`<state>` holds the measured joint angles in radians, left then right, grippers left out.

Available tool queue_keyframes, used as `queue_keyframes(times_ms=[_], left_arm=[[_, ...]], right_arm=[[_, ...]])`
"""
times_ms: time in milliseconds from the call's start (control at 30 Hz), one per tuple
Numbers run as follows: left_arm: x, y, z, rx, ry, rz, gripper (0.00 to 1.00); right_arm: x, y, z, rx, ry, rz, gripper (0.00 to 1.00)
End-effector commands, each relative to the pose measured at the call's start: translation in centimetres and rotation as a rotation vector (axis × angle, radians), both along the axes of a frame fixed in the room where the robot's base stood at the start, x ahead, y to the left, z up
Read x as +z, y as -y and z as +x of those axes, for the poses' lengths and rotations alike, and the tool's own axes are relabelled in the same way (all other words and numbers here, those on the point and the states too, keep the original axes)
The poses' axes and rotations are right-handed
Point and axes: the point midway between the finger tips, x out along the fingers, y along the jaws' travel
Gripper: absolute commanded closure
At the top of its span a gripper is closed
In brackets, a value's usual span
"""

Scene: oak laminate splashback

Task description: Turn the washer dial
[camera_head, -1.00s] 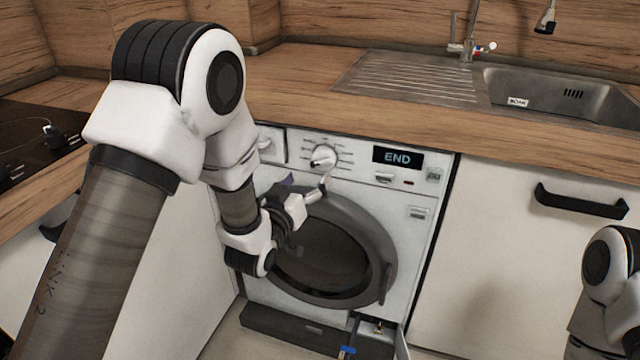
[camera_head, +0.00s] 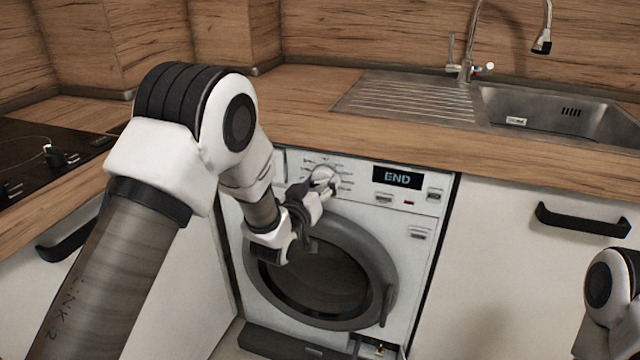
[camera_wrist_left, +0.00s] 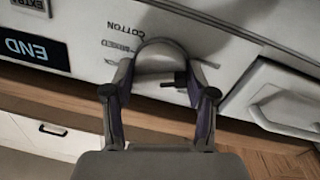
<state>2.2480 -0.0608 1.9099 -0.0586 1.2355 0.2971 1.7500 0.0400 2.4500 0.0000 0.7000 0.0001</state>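The washer dial (camera_head: 325,174) is a round pale knob on the washer's upper front panel, partly covered by my left gripper (camera_head: 326,186) in the head view. In the left wrist view the dial (camera_wrist_left: 160,54) sits between the two fingers of my left gripper (camera_wrist_left: 161,76). The fingers are spread, one on each side of the dial; whether they touch it is hard to tell. The washer (camera_head: 408,262) shows END on its display (camera_head: 397,178), and its round door is closed. My right gripper is out of view; only part of my right arm shows at the right edge.
A wooden worktop (camera_head: 300,97) runs above the washer, with a metal sink (camera_head: 560,112) at the right and a dark hob (camera_head: 50,150) at the left. A cupboard with a black handle (camera_head: 583,220) stands right of the washer.

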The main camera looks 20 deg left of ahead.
Motion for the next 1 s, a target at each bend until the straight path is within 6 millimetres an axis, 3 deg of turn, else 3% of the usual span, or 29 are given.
queue_keyframes(times_ms=[467,1000], left_arm=[[0.12,-0.06,0.03,0.001,0.005,0.098,0.79],[0.26,-0.09,0.04,0.002,0.02,0.555,0.79]], right_arm=[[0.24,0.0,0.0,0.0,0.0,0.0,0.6],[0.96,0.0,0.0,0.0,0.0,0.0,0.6]])
